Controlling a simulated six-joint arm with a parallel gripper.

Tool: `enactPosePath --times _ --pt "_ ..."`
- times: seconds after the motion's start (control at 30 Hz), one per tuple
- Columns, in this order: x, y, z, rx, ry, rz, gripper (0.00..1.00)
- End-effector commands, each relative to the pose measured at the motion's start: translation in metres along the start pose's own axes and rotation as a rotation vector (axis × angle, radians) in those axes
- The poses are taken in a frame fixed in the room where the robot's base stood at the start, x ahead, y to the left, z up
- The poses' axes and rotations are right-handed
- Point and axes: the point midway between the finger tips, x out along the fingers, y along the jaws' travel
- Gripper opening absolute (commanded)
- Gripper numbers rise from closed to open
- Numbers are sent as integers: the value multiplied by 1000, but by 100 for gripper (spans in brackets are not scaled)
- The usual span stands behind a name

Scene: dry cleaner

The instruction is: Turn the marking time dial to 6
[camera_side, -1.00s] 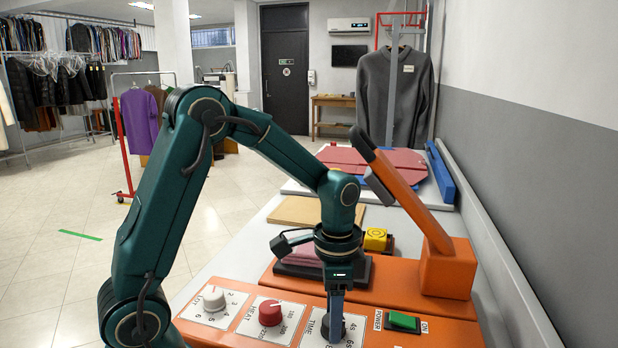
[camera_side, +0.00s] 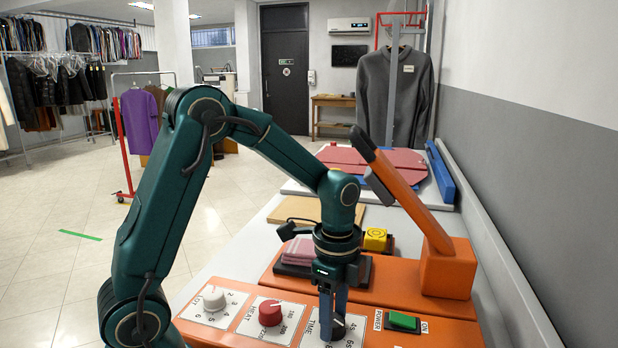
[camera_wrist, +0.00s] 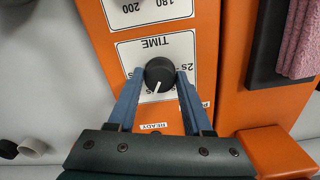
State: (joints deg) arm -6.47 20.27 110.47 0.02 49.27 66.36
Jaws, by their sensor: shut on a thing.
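The black time dial (camera_wrist: 159,71) sits on a white plate marked TIME (camera_wrist: 155,43), on an orange machine panel. Its white pointer line slants down and slightly left in the wrist view, toward the gripper side. Figures there appear upside down; "2s" shows to the right of the dial, and others are partly hidden by the fingers. In the side view the dial (camera_side: 338,328) is mostly hidden behind the fingers. My gripper (camera_wrist: 159,78) has its blue fingers on both sides of the dial, shut on it; it also shows in the side view (camera_side: 333,324).
A red HEAT dial (camera_side: 270,312) and a white dial (camera_side: 214,298) stand left of the time dial. A green power switch (camera_side: 403,322) is to its right. An orange lever arm (camera_side: 405,195) rises behind. A pink folded cloth (camera_side: 300,251) lies on a dark pad.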

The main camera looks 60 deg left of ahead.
Motion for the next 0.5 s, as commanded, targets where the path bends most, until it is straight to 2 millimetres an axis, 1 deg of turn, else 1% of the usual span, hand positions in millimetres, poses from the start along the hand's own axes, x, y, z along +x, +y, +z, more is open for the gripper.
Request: enactPosePath --times 0.37,0.4,0.43,0.47,0.5 --pt "0 0 0 2 1 -1 0" --pt "0 0 0 2 1 -1 65" --pt "0 0 0 2 1 -1 77" --pt "0 0 0 2 1 -1 80" --pt "0 0 0 2 1 -1 80"
